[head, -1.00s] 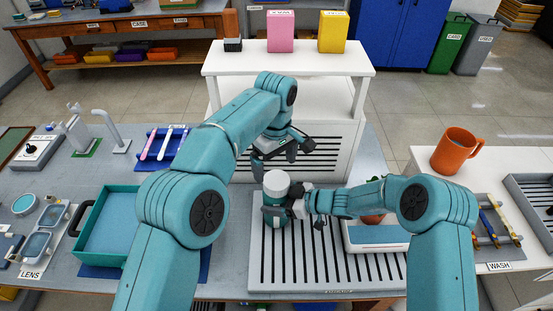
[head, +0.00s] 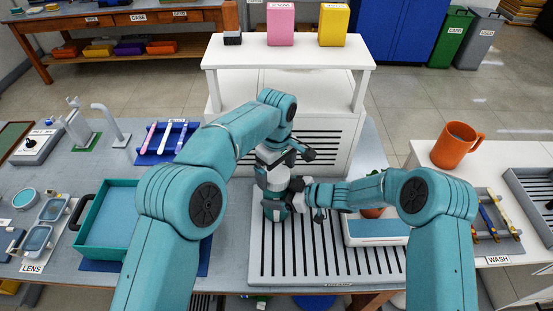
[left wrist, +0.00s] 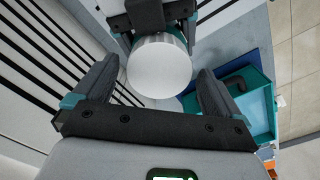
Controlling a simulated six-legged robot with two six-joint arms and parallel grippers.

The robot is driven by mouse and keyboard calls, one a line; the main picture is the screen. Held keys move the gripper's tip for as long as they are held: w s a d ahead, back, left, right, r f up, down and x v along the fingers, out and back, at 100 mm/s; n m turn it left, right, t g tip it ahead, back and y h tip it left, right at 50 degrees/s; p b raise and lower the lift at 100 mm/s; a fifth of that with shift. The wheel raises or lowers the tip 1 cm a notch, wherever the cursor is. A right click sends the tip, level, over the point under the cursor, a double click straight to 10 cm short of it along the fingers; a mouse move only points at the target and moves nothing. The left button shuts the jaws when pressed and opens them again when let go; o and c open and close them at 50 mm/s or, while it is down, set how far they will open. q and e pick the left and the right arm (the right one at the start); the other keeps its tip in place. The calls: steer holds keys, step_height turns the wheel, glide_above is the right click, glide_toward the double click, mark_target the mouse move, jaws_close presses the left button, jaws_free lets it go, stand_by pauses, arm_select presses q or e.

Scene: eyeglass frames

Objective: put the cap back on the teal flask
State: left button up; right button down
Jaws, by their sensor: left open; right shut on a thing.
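The teal flask (head: 274,211) stands upright at the left end of the slatted rack, with a white cap on top of it. The cap shows as a round white top in the left wrist view (left wrist: 159,66). My right gripper (head: 290,196) is shut on the flask from the right side. My left gripper (head: 272,170) is directly above the flask. Its open fingers (left wrist: 160,74) stand on either side of the cap, with a visible gap at the right finger. The flask body is mostly hidden by the grippers.
The slatted rack (head: 325,262) lies to the front right, its middle bare. A teal tray (head: 88,247) with a black handle stands at left. A white shelf unit (head: 340,55) rises close behind the grippers. An orange mug (head: 455,147) stands on the right table.

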arm_select(q)
steer(key=shift+f, duration=0.95)
steer(key=c, duration=1.1)
steer(key=m, duration=0.3)
steer(key=o, duration=1.1)
steer(key=shift+o, duration=0.2)
steer(key=shift+r, duration=2.3)
